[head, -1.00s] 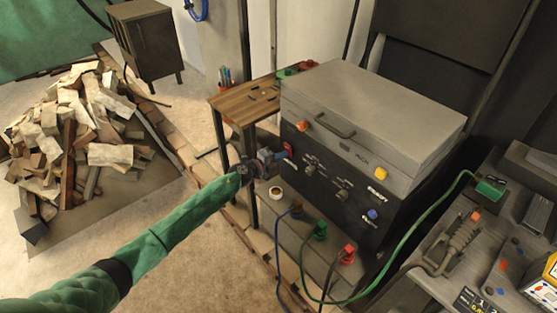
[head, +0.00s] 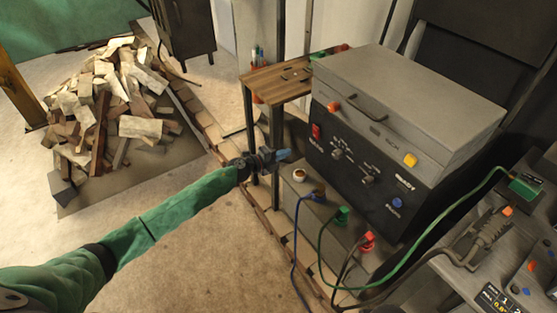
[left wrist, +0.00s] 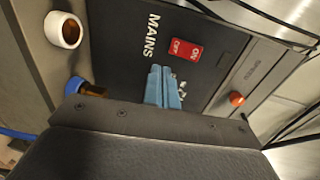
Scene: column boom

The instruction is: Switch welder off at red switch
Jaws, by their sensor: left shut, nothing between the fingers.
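The welder (head: 375,150) is a dark box with a grey lid. Its red switch (head: 316,131) sits at the left end of the front panel. In the left wrist view the red switch (left wrist: 186,50) shows ON and OFF lettering beside the word MAINS; I cannot tell which side is pressed in. My left gripper (head: 284,155) is shut and empty, its blue fingertips apart from the switch, in front of and left of the panel. In the left wrist view the left gripper's blue fingers (left wrist: 165,88) point toward the panel near the switch. My right gripper is not in view.
An orange knob (head: 334,106), a yellow button (head: 411,160) and a blue knob (head: 397,202) are on the welder. A wooden side table (head: 275,80) is behind my gripper.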

